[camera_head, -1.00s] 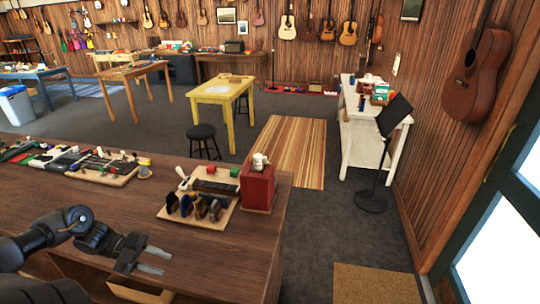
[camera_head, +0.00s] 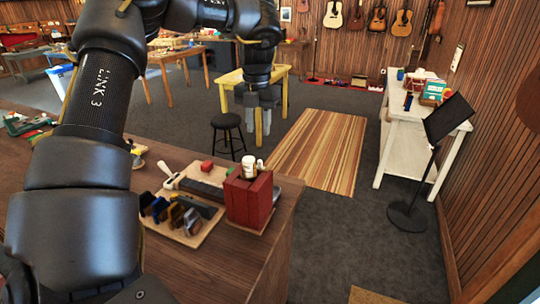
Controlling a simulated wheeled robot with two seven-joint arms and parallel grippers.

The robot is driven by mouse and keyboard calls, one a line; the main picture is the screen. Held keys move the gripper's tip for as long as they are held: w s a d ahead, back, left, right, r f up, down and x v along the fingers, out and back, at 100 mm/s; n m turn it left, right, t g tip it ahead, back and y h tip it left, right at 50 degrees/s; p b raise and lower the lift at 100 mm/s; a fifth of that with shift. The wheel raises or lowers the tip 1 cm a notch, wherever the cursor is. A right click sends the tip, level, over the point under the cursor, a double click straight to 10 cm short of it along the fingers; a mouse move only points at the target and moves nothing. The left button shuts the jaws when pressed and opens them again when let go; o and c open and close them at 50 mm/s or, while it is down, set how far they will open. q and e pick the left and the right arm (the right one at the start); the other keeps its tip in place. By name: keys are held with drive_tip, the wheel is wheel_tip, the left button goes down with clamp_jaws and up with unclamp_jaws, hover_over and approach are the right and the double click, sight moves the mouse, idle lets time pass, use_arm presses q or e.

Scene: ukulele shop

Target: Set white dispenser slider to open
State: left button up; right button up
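The small white dispenser (camera_head: 249,168) stands upright on top of a red box (camera_head: 248,198) near the right end of the brown workbench (camera_head: 215,262). Its slider is too small to make out. My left arm reaches in from the left and bends over the bench. My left gripper (camera_head: 263,138) points down, above the dispenser in the picture and apart from it. Its two fingers show as separate and empty, seen nearly edge-on. My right gripper is not in view.
A wooden tray (camera_head: 187,235) with dark picks, a grey bar and a small red block lies left of the red box. A black stool (camera_head: 227,123) and yellow table (camera_head: 228,79) stand beyond. The bench front is bare.

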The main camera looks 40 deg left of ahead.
sight(260, 160)
use_arm(q)
wheel_tip(260, 160, down, 11)
drive_tip(key=shift+d+r, duration=0.1)
drive_tip(key=shift+r, duration=0.05)
idle(0.5)
clamp_jaws()
